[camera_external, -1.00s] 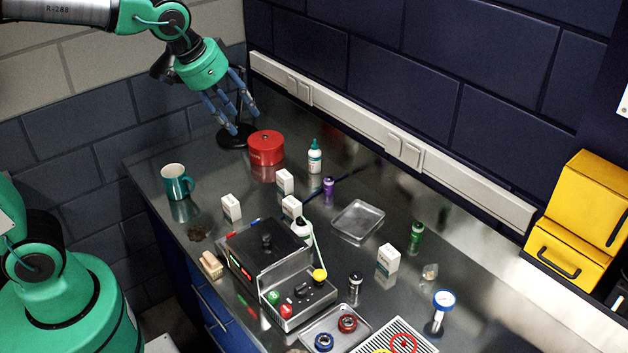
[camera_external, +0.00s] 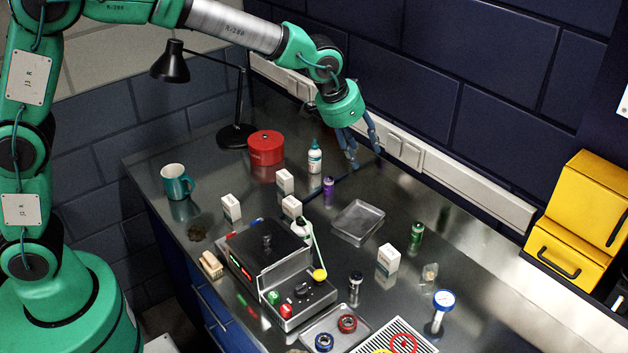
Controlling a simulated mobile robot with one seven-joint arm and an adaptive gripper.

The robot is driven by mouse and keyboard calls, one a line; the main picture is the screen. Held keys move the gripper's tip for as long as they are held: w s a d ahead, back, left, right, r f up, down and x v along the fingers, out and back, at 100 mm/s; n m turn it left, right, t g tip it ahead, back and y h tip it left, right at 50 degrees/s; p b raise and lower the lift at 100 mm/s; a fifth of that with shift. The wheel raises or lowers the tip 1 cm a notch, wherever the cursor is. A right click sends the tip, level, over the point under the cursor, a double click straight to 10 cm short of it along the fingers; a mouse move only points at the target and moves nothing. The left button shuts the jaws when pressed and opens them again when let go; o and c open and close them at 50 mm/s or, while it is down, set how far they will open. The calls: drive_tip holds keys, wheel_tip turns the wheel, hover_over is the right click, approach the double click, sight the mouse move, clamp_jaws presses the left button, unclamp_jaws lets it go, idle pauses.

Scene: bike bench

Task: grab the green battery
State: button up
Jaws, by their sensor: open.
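The green battery (camera_external: 416,237) stands upright on the steel bench, right of the shallow metal tray and behind a small white box. It has a green body with a paler band. My gripper (camera_external: 366,160) is open and empty, with blue fingers pointing down above the back of the bench. It is up and to the left of the green battery, apart from it. A purple battery (camera_external: 328,190) stands upright to the left, closer to my gripper.
The empty metal tray (camera_external: 338,234) lies between the purple and green batteries. A white box (camera_external: 388,259) stands just in front of the green one. A dropper bottle (camera_external: 314,157), red tin (camera_external: 265,147) and black lamp (camera_external: 240,130) stand at the back left. A scale-like device (camera_external: 270,262) fills the front.

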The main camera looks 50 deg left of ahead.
approach(418, 224)
wheel_tip(418, 224, up, 3)
drive_tip(key=shift+s+a+f+m, duration=0.1)
drive_tip(key=shift+s+a+m, duration=0.05)
drive_tip(key=shift+s+m, duration=0.25)
drive_tip(key=shift+f+g, duration=0.1)
drive_tip(key=shift+g, duration=0.2)
drive_tip(key=shift+x, duration=4.2)
drive_tip(key=shift+w, duration=0.15)
drive_tip(key=shift+b+x, duration=0.55)
drive_tip(key=shift+x, duration=2)
clamp_jaws()
